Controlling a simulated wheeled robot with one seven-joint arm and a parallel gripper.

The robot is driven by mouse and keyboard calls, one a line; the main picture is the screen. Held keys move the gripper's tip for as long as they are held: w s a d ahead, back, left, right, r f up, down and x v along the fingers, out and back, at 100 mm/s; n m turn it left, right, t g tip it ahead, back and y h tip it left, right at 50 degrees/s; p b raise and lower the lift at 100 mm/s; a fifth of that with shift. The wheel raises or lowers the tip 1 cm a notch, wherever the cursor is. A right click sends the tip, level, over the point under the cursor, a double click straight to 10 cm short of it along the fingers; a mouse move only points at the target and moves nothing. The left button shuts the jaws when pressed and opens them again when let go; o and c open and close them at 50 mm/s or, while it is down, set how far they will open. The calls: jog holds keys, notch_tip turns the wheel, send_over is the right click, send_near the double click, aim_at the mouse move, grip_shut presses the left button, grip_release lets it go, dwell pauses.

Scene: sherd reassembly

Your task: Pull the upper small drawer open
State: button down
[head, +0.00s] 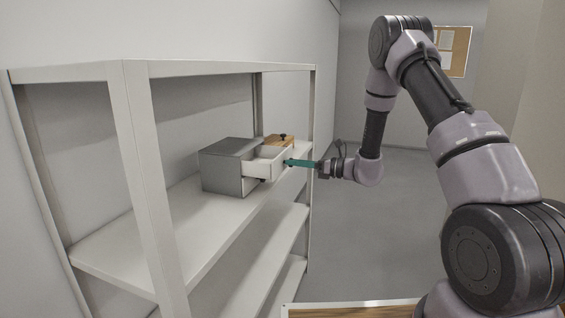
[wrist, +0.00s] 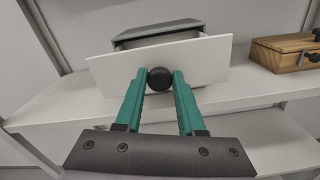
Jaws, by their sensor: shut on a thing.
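A small grey cabinet (head: 226,166) stands on the shelf, and its upper small drawer (head: 266,162) is pulled well out of it. In the wrist view the drawer's white front (wrist: 211,62) faces me, with the grey cabinet (wrist: 158,34) behind it. My gripper (head: 290,162) has teal fingers, and in the wrist view its fingertips (wrist: 160,76) are shut on the round dark knob (wrist: 160,79) at the middle of the drawer front. A lower drawer is mostly hidden; a small dark knob shows beneath the upper drawer in the head view.
A wooden box (head: 279,141) with a dark knob sits beside the cabinet, and it also shows at the right of the wrist view (wrist: 289,52). The white shelf (head: 185,225) has upright posts; its front surface is bare. A wood-topped surface (head: 350,311) is at the bottom.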

jog(key=shift+d, duration=0.15)
jog(key=c, duration=0.5)
grip_release()
jog(key=shift+d, duration=0.1)
jog(key=v, duration=1)
jog(key=shift+s+d, duration=0.2)
jog(key=shift+d, duration=0.05)
